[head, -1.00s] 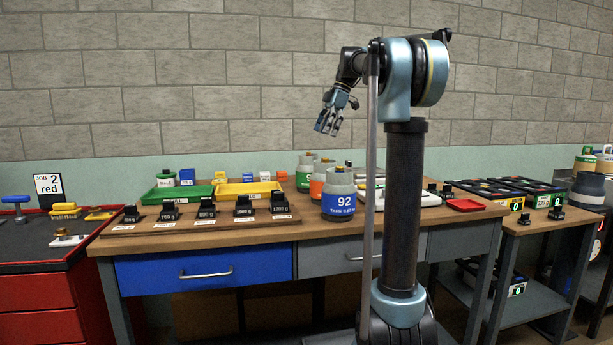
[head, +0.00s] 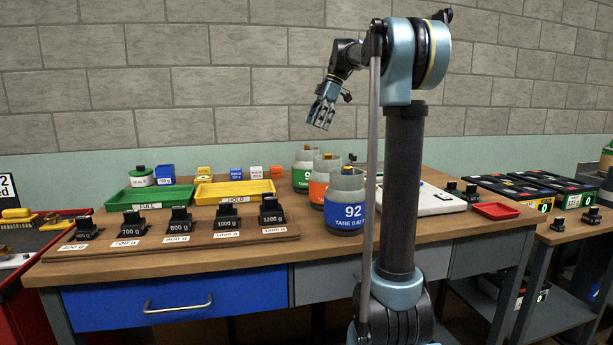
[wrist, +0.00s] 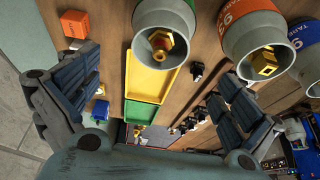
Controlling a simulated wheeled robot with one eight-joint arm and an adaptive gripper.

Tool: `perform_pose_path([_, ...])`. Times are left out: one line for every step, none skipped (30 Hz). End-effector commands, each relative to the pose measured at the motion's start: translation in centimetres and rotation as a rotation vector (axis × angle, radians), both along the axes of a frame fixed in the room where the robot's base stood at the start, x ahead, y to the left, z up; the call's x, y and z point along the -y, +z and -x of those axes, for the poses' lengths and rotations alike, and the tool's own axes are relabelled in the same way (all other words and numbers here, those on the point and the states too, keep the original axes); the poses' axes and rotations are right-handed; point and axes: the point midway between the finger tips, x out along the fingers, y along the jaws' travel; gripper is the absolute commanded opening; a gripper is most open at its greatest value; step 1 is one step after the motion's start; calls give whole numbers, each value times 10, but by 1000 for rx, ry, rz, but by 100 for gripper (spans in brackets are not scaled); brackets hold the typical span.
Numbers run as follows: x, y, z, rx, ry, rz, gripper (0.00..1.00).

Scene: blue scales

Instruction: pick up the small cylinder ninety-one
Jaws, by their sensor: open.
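Three small grey cylinders with brass valves stand on the wooden bench. The orange-labelled cylinder (head: 319,188) is in the middle, partly covered by the blue-labelled cylinder 92 (head: 345,196); only part of its number shows. The green-labelled cylinder (head: 302,172) stands behind on the left. In the wrist view the orange-labelled one (wrist: 252,38) lies between the green-labelled one (wrist: 165,18) and the blue-labelled one (wrist: 304,70). My gripper (head: 322,114) is open and empty, high above the bench and the cylinders. Its fingers (wrist: 150,95) show at left and right in the wrist view.
A board with several black weights (head: 180,239) lies at the bench front. Green (head: 148,197) and yellow (head: 234,191) trays stand behind it. A white scale (head: 425,203) and red tray (head: 496,211) are on the right. Battery boxes stand on the side table.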

Motion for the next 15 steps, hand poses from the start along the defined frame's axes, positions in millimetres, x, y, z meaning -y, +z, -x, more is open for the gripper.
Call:
perform_pose_path([-2, -9, 1, 0, 0, 0, 100])
perform_pose_path([-4, -14, 1, 0, -1, 0, 100])
perform_pose_path([-6, -20, 2, 1, -1, 0, 100])
perform_pose_path([-7, -25, 2, 0, -2, 0, 100])
perform_pose_path([-9, -30, 2, 0, -2, 0, 100])
perform_pose_path([-11, -37, 3, 0, -3, 0, 100])
perform_pose_path([-13, -41, 3, 1, -4, 0, 100])
perform_pose_path([-15, -47, 3, 0, -4, 0, 100])
perform_pose_path([-17, -53, 4, 0, -4, 0, 100])
perform_pose_path([-19, -58, 4, 1, -5, 0, 100])
perform_pose_path([-20, -62, 4, 1, -5, 0, 100])
perform_pose_path([-22, -67, 5, 1, -6, 0, 100])
perform_pose_path([-23, -71, 5, 1, -6, 0, 100])
perform_pose_path([-25, -74, 5, 1, -6, 0, 100])
perform_pose_path([-26, -78, 5, 1, -6, 0, 100])
